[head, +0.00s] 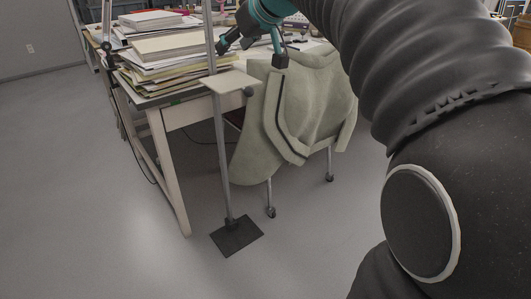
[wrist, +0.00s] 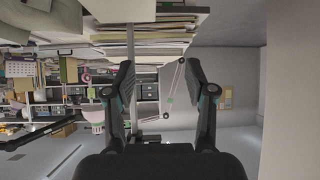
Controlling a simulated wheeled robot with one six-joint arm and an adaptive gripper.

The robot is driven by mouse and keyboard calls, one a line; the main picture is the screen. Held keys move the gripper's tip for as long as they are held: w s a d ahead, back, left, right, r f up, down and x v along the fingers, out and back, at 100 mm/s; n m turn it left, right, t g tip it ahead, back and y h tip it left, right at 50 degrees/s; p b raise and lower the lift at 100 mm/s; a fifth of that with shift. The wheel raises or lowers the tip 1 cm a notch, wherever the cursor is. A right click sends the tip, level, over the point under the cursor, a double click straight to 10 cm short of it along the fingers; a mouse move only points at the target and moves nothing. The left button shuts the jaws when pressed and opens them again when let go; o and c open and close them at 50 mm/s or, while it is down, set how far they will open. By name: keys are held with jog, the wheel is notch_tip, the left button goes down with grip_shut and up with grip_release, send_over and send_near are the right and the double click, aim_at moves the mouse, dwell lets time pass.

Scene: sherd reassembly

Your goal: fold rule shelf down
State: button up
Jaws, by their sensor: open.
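The rule shelf (head: 231,82) is a small pale plate, and it looks about level. The pole stands on a dark square foot (head: 236,236) on the floor. My gripper (head: 251,53) is open, above the shelf and near the pole in the head view. In the wrist view its two fingers (wrist: 160,68) are spread wide. A thin upright bar, perhaps the pole (wrist: 131,45), shows near the left finger. I cannot tell how near it is.
A table with stacked papers (head: 160,50) stands directly behind and left of the pole. A chair draped with a grey-green coat (head: 310,100) is close on the right. The floor (head: 100,200) at the front left is clear.

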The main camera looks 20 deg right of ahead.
jog(key=s+f+m+g+h, duration=0.1)
jog(key=s+f, duration=0.8)
jog(key=s, duration=0.2)
jog(key=s+a+f+m+g+h+p, duration=0.1)
jog(key=s+f+m+g+h, duration=0.1)
jog(key=s+f, duration=0.7)
jog(key=shift+s+a+f+m, duration=0.2)
jog(key=shift+s+a+m, duration=0.1)
jog(key=shift+s, duration=1.4)
jog(key=shift+f, duration=0.1)
jog(key=s+d+f+g+h, duration=0.1)
jog(key=s+f, duration=0.5)
jog(key=shift+f+m, duration=0.15)
jog(key=shift+m, duration=0.25)
